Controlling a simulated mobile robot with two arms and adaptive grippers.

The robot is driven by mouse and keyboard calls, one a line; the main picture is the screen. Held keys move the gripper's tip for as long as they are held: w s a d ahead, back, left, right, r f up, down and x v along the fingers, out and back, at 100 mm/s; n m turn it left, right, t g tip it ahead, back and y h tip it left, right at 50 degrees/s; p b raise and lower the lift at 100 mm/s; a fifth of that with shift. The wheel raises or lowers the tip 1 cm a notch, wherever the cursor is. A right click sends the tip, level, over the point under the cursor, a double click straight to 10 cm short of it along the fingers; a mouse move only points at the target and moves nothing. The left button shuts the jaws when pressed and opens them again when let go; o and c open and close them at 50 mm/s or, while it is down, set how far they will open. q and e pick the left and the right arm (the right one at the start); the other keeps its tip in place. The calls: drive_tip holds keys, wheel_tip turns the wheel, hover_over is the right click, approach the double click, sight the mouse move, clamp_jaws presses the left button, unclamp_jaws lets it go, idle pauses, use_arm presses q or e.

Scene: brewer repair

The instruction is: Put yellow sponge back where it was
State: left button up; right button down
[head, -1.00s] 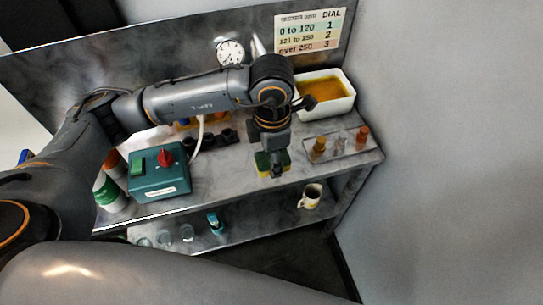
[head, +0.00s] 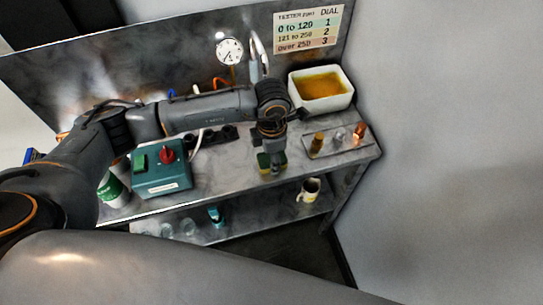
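The yellow and green sponge (head: 263,162) is near the front edge of the workbench (head: 228,178), right of the teal box. My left gripper (head: 273,164) points down at the sponge and overlaps it in the head view. Its fingers are small and dark here, so I cannot tell whether they are closed on the sponge or just around or beside it. I also cannot tell whether the sponge touches the bench top. My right gripper is not in view.
A teal box with a red knob (head: 160,172) and a green-and-white bottle (head: 111,190) stand left. A white tub of amber liquid (head: 346,99) and a rack of small vials (head: 334,148) are right. A mug (head: 309,190) stands on the lower shelf. A wall stands right.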

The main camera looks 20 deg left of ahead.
use_arm(q)
drive_tip(key=o, duration=0.6)
drive_tip(key=shift+f, duration=0.15)
drive_tip(key=o, duration=0.4)
drive_tip(key=shift+r, duration=0.3)
drive_tip(key=shift+w+r, duration=0.1)
drive_tip(key=shift+r, duration=0.2)
wheel_tip(320, 180, up, 11)
drive_tip(key=shift+r+b, duration=0.15)
drive_tip(key=shift+b, duration=0.9)
